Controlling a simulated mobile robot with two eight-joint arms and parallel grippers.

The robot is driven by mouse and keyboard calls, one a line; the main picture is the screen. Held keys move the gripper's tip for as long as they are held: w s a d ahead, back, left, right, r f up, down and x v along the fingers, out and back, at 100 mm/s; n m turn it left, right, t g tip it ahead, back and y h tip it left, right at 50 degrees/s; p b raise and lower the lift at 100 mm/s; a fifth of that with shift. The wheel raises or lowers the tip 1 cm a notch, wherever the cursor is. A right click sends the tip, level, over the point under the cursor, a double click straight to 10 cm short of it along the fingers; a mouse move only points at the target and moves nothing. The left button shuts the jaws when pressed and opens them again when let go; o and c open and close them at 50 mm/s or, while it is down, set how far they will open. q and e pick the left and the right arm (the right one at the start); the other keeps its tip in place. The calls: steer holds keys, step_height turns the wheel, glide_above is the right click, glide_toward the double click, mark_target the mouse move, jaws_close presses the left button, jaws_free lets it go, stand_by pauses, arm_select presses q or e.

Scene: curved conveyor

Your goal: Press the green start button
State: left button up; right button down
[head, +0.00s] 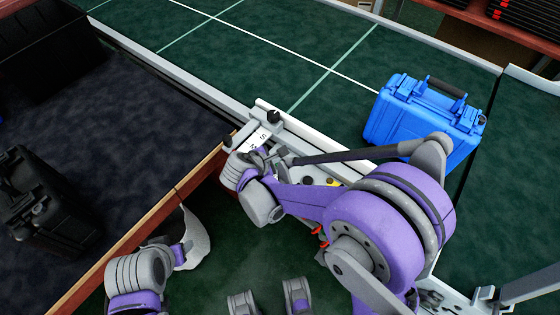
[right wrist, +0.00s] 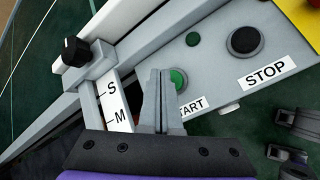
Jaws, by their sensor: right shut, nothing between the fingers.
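The green start button (right wrist: 178,80) is on the grey control panel in the right wrist view, with the START label (right wrist: 191,106) beside it. My right gripper (right wrist: 157,78) is shut and empty. Its fingertips overlap the left side of the button and part of the label in that view; I cannot tell whether they touch the button. In the head view, my right arm reaches in from the right across the panel, and the button and fingertips cannot be made out there. Part of my left arm shows at the lower left, but its gripper is not seen.
A black button (right wrist: 245,40) with the STOP label (right wrist: 265,74) lies to the right. A slider with a black knob (right wrist: 75,50) and the S/M scale (right wrist: 116,102) is at left. A blue case (head: 425,115) stands on the green belt. A black case (head: 45,205) is at left.

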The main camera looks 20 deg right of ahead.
steer(key=shift+f, duration=0.15)
stand_by(0.6)
steer(key=shift+f+b, duration=0.3)
steer(key=shift+b, duration=0.15)
